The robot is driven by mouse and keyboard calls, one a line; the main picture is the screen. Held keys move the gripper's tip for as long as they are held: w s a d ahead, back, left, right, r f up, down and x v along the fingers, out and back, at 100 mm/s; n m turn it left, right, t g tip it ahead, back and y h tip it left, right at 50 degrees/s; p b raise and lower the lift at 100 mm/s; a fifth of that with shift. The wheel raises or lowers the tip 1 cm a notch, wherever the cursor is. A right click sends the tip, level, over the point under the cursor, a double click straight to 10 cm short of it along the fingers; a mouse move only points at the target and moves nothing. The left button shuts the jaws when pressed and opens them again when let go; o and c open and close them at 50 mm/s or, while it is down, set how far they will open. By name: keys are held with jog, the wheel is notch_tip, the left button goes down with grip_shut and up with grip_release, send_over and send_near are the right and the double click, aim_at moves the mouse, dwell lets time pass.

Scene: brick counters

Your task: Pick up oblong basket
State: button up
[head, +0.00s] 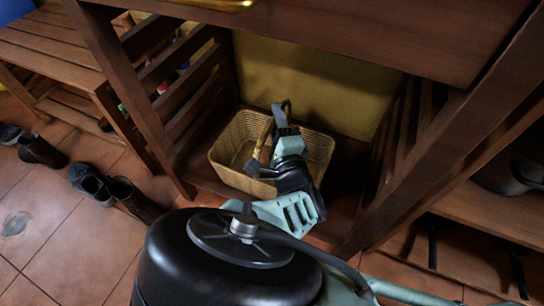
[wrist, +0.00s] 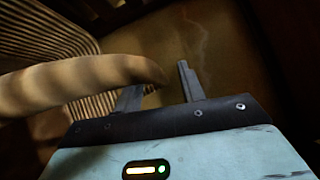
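The oblong basket (head: 229,158) is a tan woven box inside the lower part of a dark wooden shelf unit. Its ribbed side (wrist: 40,35) shows at the left of the wrist view, with a thick tan bar, which looks like its handle, crossing from the left edge. My gripper (head: 262,166) is over the basket and hides part of its inside and right side. In the wrist view my gripper (wrist: 164,84) has its fingers apart. The bar's tip passes by the left finger and reaches into the gap; a clear space shows before the right finger. I cannot tell whether it touches.
Slatted sides (head: 185,88) and posts enclose the basket left and right, with a shelf board (head: 390,28) above. Shoes (head: 92,184) lie on the tiled floor at left. A wooden bench (head: 50,45) stands behind them.

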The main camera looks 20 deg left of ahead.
jog(key=shift+w+a, duration=0.25)
jog(key=shift+w, duration=0.2)
grip_shut()
jog(key=shift+s+r, duration=0.1)
dwell(1.0)
